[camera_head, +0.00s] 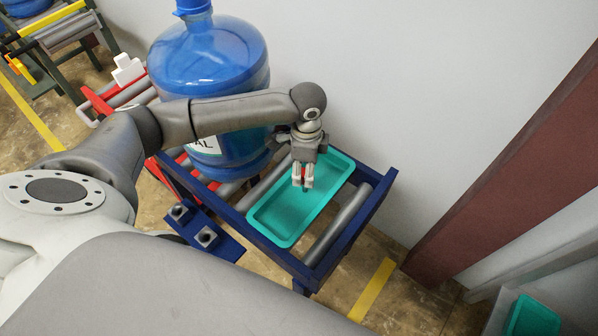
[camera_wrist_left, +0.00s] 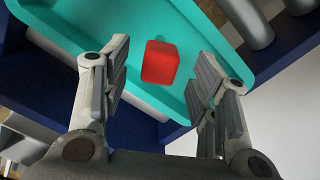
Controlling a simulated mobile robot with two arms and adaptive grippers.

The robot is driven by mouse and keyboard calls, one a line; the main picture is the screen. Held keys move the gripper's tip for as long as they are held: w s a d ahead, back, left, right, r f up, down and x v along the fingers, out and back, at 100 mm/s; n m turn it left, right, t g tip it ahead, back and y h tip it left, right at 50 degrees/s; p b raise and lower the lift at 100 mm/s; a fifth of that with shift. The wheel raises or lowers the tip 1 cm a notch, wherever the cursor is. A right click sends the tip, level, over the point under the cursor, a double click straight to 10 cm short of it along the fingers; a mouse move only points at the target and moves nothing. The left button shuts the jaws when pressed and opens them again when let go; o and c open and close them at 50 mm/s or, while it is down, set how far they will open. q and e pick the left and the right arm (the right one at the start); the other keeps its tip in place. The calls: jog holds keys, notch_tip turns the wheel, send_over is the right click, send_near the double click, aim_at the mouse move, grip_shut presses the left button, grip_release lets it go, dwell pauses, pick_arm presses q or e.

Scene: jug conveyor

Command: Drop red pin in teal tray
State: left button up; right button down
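The teal tray (camera_head: 262,222) lies on the blue-framed roller conveyor and also fills much of the left wrist view (camera_wrist_left: 55,20). My left gripper (camera_head: 303,184) points down over the tray. In the left wrist view its fingers (camera_wrist_left: 160,80) are apart. The red pin (camera_wrist_left: 160,62) shows between them, with a visible gap on each side. The teal tray floor is behind the pin. I cannot tell whether the pin rests on the tray floor or is above it. In the head view only a little red shows between the fingers. My right gripper is in neither view.
A large blue water jug (camera_head: 215,60) stands on the conveyor left of the tray, close behind my left arm. Blue brackets (camera_head: 205,237) stick out at the conveyor's near side. A brown post (camera_head: 510,165) and another teal tray (camera_head: 532,318) are at the right.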

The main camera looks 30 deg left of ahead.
pick_arm(q)
notch_tip(320, 180, up, 12)
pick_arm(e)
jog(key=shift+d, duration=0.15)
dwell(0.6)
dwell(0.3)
